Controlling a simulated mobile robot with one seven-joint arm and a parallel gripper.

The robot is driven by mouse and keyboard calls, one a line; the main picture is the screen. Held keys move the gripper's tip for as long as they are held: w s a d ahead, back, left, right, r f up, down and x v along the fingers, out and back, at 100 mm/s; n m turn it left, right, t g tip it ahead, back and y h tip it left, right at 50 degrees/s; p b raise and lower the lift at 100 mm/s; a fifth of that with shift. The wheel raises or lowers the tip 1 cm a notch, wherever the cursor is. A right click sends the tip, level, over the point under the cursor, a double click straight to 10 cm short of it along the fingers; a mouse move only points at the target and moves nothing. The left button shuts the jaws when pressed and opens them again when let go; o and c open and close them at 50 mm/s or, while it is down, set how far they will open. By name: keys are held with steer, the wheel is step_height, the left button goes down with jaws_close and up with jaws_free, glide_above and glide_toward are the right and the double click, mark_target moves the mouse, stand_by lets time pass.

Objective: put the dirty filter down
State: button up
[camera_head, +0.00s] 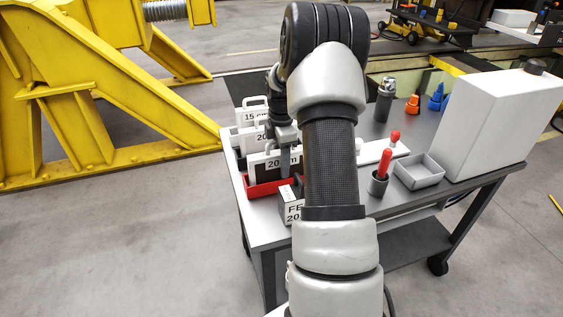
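My arm reaches over the grey cart (262,233) and covers its middle. My gripper (286,160) points down over the cart's left part, beside a white-framed dark piece labelled "20" (268,165) at the red tray (262,188). One grey finger shows; whether the fingers are apart or hold something is hidden. I cannot pick out the dirty filter with certainty. A dark cylinder with a grey top (384,102) stands upright at the cart's back, apart from my gripper.
More labelled pieces (252,115) stand behind the red tray. A small labelled box (291,206), a dark cup with a red-handled tool (378,183), an open grey tray (420,174) and a large white box (495,125) are on the cart. A yellow steel frame (90,100) stands left.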

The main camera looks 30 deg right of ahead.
step_height(320, 180, up, 12)
steer(key=shift+r+p, duration=0.15)
steer(key=shift+p, duration=0.3)
stand_by(0.4)
